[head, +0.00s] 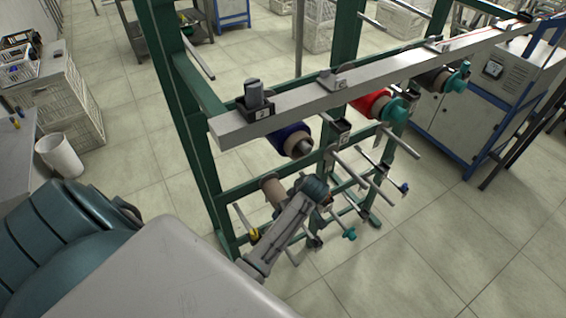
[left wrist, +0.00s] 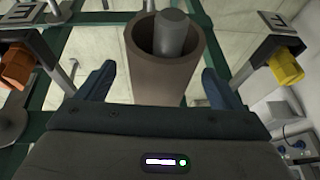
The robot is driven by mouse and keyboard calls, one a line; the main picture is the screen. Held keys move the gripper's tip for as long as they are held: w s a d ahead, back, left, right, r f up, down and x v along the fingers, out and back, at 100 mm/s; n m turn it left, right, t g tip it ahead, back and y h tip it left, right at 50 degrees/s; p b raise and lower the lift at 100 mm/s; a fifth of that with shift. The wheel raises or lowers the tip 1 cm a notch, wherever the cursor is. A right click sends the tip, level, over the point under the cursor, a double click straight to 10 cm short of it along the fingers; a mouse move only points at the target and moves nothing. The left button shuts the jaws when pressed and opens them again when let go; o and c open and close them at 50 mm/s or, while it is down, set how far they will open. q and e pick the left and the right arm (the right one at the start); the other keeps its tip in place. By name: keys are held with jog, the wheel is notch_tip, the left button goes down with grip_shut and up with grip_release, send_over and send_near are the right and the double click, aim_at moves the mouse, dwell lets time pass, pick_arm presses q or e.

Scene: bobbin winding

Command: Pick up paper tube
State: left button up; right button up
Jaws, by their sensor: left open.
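A brown paper tube (left wrist: 148,75) sits around a grey spindle (left wrist: 174,36) in the left wrist view, its open end facing up in the picture. In the head view a brown tube (head: 271,191) shows on the green rack, partly behind my left arm. My left gripper (left wrist: 157,86) is open, with one dark blue finger on each side of the tube. Gaps show between the fingers and the tube. In the head view the fingers cannot be made out behind the arm. My right gripper is not in view.
An orange clip (left wrist: 17,68) and a yellow clip (left wrist: 284,70) flank the tube. Above on the rack's grey beam (head: 300,97) hang a blue bobbin (head: 288,138) and a red bobbin (head: 371,104). Several bare spindles stick out below. A grey-blue machine (head: 478,110) stands right.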

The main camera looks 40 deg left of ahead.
pick_arm(q)
jog(key=shift+x, duration=1.25)
jog(key=shift+r, duration=0.1)
jog(key=c, duration=1.1)
jog(key=shift+w+r, duration=0.1)
